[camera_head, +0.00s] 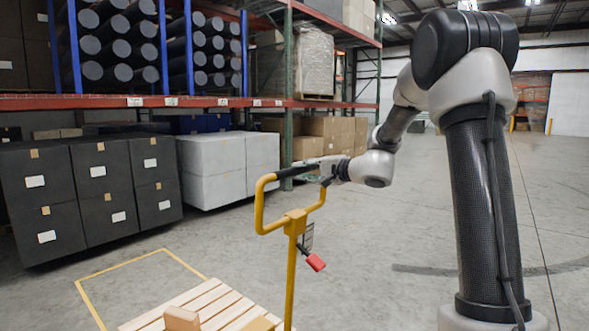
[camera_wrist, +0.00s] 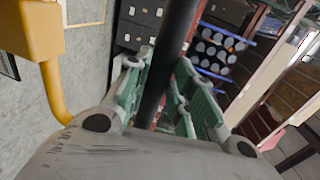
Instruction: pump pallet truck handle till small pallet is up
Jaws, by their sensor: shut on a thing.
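The yellow pallet truck handle (camera_head: 290,265) stands upright, with a looped top and a black grip bar (camera_head: 291,171). A red lever (camera_head: 315,262) hangs on its right side. My gripper (camera_head: 325,170) is shut on the right part of the black bar. In the wrist view the bar (camera_wrist: 172,45) runs between the two green-padded fingers, with the yellow handle frame (camera_wrist: 55,90) at the left. The small wooden pallet (camera_head: 213,300) lies at the bottom of the head view and is cut off. Its height above the floor and the truck's forks cannot be seen.
Brown boxes (camera_head: 182,319) sit on the pallet. A yellow floor outline (camera_head: 120,265) lies behind it. Dark cartons (camera_head: 95,195), a white wrapped stack (camera_head: 225,165) and tall racking (camera_head: 288,90) stand behind. The floor to the right is clear.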

